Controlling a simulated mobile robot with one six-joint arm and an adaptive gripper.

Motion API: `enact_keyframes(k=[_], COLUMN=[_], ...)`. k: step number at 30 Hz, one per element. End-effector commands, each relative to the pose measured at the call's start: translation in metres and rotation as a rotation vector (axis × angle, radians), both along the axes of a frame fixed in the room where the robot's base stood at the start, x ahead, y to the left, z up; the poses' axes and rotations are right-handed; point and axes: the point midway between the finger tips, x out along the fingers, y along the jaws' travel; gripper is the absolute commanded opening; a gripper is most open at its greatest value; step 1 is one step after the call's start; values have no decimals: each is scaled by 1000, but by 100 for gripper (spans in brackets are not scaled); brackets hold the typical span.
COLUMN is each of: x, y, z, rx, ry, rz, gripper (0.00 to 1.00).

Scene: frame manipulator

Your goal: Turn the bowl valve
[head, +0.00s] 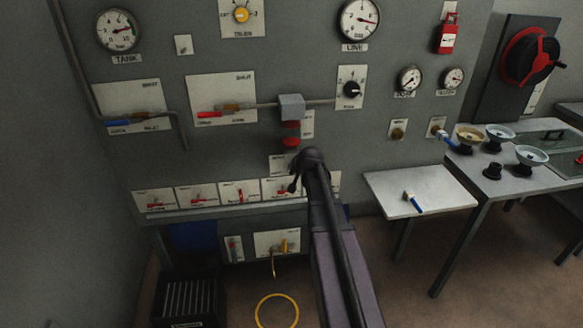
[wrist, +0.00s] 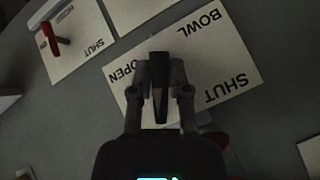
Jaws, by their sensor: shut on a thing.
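The bowl valve's pale plate (wrist: 215,55), marked BOWL, OPEN and SHUT, lies under my gripper in the wrist view. My gripper (wrist: 159,64) is shut on the valve's dark handle (wrist: 160,88) between its two fingers. The handle lies over the plate near the OPEN end, with SHUT at the other end. In the head view my gripper (head: 296,185) is at the panel, just in front of the small bowl plate (head: 280,161). My arm and gripper hide part of that plate and the handle there.
Below is a row of plates with red handles (head: 240,196). A red knob (head: 291,142) under a grey box (head: 291,106) is close above my gripper. A yellow hose (head: 277,308) lies on the floor.

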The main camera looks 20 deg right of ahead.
Motion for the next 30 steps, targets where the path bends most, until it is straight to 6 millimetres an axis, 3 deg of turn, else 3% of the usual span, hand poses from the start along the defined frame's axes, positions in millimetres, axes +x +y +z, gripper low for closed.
enact_keyframes(k=[15, 30], x=[2, 2], y=[0, 0], z=[1, 2], rx=[-340, -430], ry=[92, 117], rz=[0, 0], gripper=[0, 0])
